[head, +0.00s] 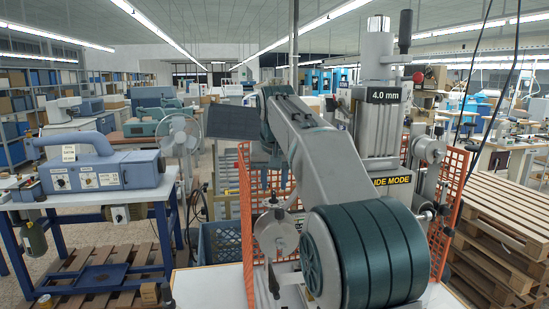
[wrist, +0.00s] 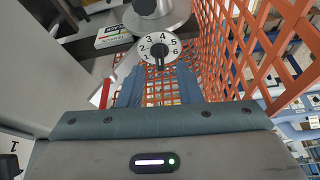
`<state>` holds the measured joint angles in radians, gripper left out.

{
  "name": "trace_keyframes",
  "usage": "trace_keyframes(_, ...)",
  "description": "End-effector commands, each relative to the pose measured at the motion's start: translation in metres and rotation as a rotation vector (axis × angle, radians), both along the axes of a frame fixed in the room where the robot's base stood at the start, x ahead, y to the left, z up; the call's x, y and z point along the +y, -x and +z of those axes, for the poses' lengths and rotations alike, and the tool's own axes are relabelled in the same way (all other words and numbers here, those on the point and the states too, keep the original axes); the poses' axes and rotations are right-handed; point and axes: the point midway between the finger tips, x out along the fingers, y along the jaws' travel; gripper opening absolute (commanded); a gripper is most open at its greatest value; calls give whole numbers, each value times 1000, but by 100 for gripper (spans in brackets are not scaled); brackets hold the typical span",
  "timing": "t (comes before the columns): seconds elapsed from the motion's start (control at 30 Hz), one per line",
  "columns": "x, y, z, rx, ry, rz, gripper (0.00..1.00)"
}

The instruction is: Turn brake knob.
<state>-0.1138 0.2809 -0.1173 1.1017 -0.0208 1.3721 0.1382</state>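A round white dial (wrist: 159,48) with black numbers, 2 to 6 readable, shows in the wrist view. A black pointer knob (wrist: 159,59) sits at its centre and points toward the bottom of the picture. My gripper (wrist: 160,72) has its two blue fingers apart, just below the dial in the wrist view, with nothing seen between them. I cannot tell whether a finger touches the knob. In the head view my gripper (head: 275,192) hangs fingers down in front of the stamping machine (head: 378,130). The dial's numbered face cannot be made out there.
Orange mesh guards (head: 452,205) flank the machine; the mesh (wrist: 235,45) is close beside the gripper in the wrist view. A round black knob (wrist: 146,6) and a small box (wrist: 113,36) are above. Pallets (head: 505,225) stand right, a blue bench (head: 100,195) left.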

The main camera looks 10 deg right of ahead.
Motion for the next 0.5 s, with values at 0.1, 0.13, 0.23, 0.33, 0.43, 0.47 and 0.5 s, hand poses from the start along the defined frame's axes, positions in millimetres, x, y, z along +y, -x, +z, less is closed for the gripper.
trace_keyframes(0.1,1,11,29,-7,0,0,32)
trace_keyframes(0.13,2,13,36,-6,0,0,32)
trace_keyframes(0.23,3,22,57,-5,0,0,32)
trace_keyframes(0.33,4,29,75,-6,0,0,32)
trace_keyframes(0.43,5,35,88,-3,0,0,32)
trace_keyframes(0.47,5,36,91,-3,0,0,32)
trace_keyframes(0.5,5,37,94,-3,0,0,32)
